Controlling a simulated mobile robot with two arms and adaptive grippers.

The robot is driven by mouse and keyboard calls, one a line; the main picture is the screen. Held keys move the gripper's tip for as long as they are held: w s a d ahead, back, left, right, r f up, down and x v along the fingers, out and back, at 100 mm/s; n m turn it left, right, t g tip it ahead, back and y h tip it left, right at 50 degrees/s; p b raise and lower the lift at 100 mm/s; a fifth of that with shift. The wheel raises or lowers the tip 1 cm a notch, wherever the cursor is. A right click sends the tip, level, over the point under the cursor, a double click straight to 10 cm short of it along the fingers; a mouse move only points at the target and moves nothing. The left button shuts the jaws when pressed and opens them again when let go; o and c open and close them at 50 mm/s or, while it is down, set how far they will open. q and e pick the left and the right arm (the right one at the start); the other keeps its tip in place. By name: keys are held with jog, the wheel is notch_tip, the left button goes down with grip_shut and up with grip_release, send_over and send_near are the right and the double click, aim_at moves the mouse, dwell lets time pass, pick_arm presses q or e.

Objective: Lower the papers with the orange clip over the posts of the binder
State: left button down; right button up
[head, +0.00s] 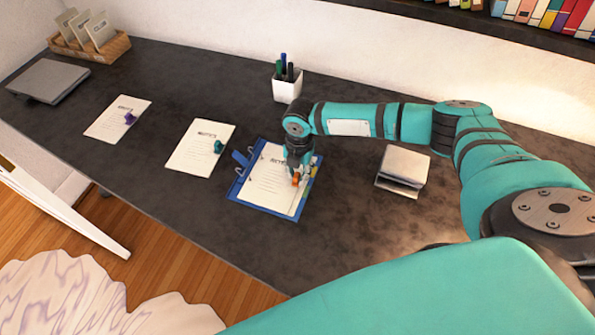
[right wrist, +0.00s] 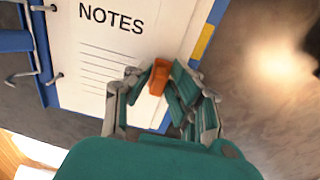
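The papers (head: 268,182), headed NOTES, lie over the open blue binder (head: 236,191). They also show in the right wrist view (right wrist: 88,50), with the metal posts (right wrist: 49,78) at their left edge. I cannot tell whether the posts pass through the holes. The orange clip (right wrist: 158,77) sits on the papers' right side and shows small in the head view (head: 296,179). My right gripper (head: 300,176) reaches down at it; its two fingers (right wrist: 159,84) are closed against the clip's sides. My left gripper is not in view.
Two more note stacks lie to the left, one with a teal clip (head: 218,146), one with a purple clip (head: 130,118). A white pen cup (head: 287,89) stands behind the binder. The dark desk (head: 190,225) is clear in front.

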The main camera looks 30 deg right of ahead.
jog(key=o, duration=0.4)
notch_tip(320, 180, up, 12)
jog(key=shift+s+d, duration=0.1)
jog(key=shift+s, duration=0.05)
dwell(0.3)
dwell(0.5)
